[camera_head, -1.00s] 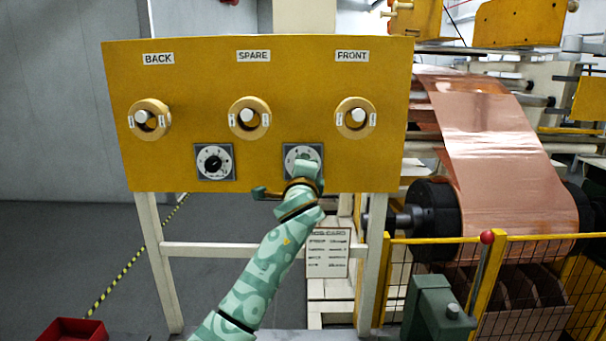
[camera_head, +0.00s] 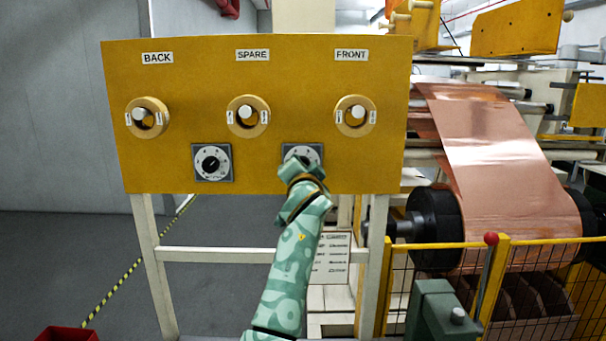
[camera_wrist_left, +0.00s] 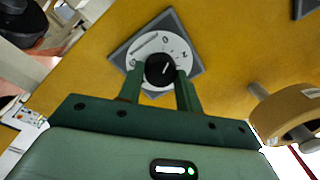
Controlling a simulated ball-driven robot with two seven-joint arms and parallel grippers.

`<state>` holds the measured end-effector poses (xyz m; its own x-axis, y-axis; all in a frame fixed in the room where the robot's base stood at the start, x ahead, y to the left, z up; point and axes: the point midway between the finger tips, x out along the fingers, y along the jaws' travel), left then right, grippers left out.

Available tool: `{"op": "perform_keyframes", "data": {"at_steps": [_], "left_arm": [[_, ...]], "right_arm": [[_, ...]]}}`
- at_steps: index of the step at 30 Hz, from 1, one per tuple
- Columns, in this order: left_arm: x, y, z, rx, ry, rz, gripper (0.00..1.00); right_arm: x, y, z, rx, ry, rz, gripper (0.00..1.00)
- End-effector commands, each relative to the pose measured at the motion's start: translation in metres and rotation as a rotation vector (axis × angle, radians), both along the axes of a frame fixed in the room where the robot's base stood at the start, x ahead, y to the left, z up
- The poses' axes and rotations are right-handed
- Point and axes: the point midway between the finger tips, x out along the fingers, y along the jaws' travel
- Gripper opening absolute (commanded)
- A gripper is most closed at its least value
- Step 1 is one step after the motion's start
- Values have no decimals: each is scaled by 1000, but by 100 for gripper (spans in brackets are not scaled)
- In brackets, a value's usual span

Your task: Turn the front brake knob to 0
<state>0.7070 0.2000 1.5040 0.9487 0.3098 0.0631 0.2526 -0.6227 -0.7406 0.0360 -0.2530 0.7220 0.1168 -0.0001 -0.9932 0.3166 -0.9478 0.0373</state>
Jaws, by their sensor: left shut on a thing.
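The front brake knob (camera_wrist_left: 160,69) is a small black knob with a white pointer line, on a white round dial in a grey square plate. In the head view its plate (camera_head: 288,149) sits low on the yellow panel (camera_head: 190,75), right of the other dial, and my gripper hides most of it. My left gripper (camera_head: 304,165) reaches it from below; in the left wrist view its green fingers (camera_wrist_left: 160,78) are shut on the knob's sides. The pointer slants; I cannot tell which mark it meets. My right gripper is not in view.
A second dial (camera_head: 212,162) sits left on the panel. Above are three round switches labelled BACK (camera_head: 147,117), SPARE (camera_head: 248,116) and FRONT (camera_head: 355,115). Copper foil (camera_head: 495,150) on rollers stands right, behind a yellow fence (camera_head: 440,245). A red bin (camera_head: 68,334) is bottom left.

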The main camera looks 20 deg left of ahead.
Motion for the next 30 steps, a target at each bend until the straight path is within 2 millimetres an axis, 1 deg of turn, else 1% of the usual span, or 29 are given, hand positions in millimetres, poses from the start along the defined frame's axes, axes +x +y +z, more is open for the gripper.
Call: {"op": "perform_keyframes", "data": {"at_steps": [1,6,12,19,30], "left_arm": [[0,0,-4,-35,-3,0,12],[0,0,-4,-137,-33,1,12],[1,-1,-4,-215,-53,1,12],[1,0,-4,-251,-63,2,12],[1,0,-5,-256,-63,2,12]], "right_arm": [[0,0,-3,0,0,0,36],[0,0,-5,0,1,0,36],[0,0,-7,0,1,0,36],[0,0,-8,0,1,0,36],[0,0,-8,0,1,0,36]]}}
